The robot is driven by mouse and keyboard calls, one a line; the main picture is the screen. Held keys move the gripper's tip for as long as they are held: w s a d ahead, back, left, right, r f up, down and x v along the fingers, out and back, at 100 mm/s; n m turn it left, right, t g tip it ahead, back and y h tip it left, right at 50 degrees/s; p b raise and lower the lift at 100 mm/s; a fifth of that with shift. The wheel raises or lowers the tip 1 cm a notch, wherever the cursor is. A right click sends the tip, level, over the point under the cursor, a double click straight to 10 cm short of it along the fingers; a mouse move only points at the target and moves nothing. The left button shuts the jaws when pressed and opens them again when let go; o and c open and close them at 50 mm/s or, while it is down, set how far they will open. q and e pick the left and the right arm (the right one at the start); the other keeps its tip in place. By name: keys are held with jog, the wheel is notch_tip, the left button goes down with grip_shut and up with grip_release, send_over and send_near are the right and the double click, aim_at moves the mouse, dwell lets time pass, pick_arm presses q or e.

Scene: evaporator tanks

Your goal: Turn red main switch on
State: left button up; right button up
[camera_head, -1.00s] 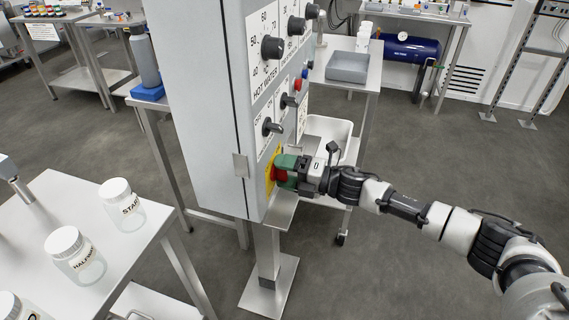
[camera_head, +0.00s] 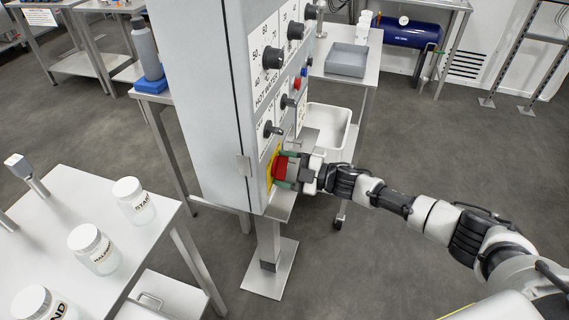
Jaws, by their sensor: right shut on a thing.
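The red main switch (camera_head: 280,167) sits on a yellow plate (camera_head: 269,176) low on the front panel of the grey control cabinet (camera_head: 205,120). My right gripper (camera_head: 289,169) is at the switch, with its greenish fingertips around the red handle, shut on it. The wrist lies to the right of the panel and partly faces it. The exact angle of the switch handle is hard to tell, as the fingers cover part of it. My left gripper is not in view.
Black knobs (camera_head: 268,57) and small red and blue buttons are above the switch. A table with labelled jars (camera_head: 94,249) stands at lower left. A white bin (camera_head: 328,128) and a table with a grey tray (camera_head: 347,61) are behind. The floor at right is clear.

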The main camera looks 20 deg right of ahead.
jog(key=shift+m, duration=0.7)
jog(key=o, duration=0.9)
jog(key=shift+f, duration=0.1)
jog(key=shift+d, duration=0.1)
jog(key=shift+b+v, duration=0.6)
jog(key=shift+v, duration=4.75)
